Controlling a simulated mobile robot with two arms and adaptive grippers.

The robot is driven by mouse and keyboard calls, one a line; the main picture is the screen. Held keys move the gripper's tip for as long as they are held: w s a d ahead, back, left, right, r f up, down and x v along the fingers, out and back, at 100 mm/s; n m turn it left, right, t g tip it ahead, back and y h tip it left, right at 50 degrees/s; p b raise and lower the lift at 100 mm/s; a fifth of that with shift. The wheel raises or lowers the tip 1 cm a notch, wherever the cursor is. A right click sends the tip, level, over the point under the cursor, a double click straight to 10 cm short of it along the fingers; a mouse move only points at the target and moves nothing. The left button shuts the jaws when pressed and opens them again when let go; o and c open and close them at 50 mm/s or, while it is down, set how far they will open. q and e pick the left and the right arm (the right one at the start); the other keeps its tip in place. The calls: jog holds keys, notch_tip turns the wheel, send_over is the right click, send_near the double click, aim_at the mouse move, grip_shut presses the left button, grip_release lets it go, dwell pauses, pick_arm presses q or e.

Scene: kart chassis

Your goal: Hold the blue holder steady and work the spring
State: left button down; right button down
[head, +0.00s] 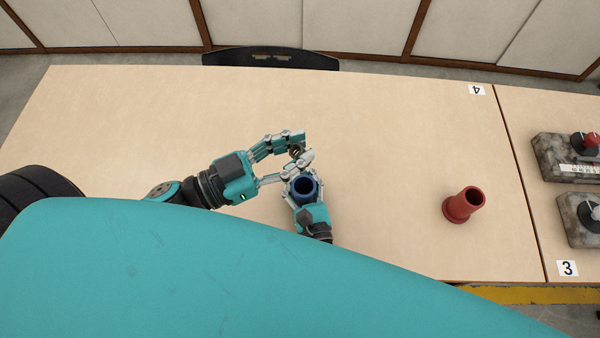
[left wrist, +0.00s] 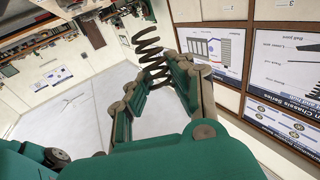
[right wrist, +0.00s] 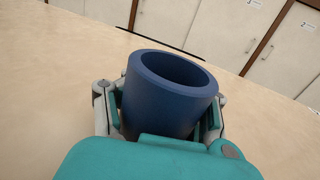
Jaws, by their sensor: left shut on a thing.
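The blue holder (head: 305,187) is a hollow cylinder with its open top showing in the head view. My right gripper (head: 306,192) has its fingers on both sides of the holder; in the right wrist view the fingers (right wrist: 160,110) flank the blue holder (right wrist: 172,92). My left gripper (head: 297,152) is shut on the dark coil spring (head: 295,149), just above the holder in the picture. In the left wrist view the spring (left wrist: 149,50) sticks out between the left gripper's fingers (left wrist: 157,82). The spring looks apart from the holder. The holder's base is hidden.
A red flanged tube (head: 463,205) stands on the light wooden table (head: 400,130) to the right. Grey control boxes (head: 570,157) with knobs stand on the adjoining table. A black chair back (head: 270,57) is at the far edge. The tabletop between holder and red tube is clear.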

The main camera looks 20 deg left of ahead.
aim_at(306, 168)
dwell(0.4)
pick_arm(q)
jog(key=shift+w+d+g, duration=0.15)
jog(key=shift+d+g, duration=0.15)
jog(key=shift+d, duration=0.2)
jog(key=f+y, duration=0.1)
jog(key=f+g+y, duration=0.1)
jog(key=f, duration=0.1)
jog(key=f+g, duration=0.1)
jog(key=shift+d+f+m+y, duration=0.3)
jog(key=shift+d+f+y, duration=0.05)
jog(key=shift+d+y, duration=0.05)
jog(key=shift+f, duration=1.65)
jog(key=shift+f, duration=0.25)
jog(key=shift+f, duration=1.4)
jog(key=c, duration=1.1)
grip_release()
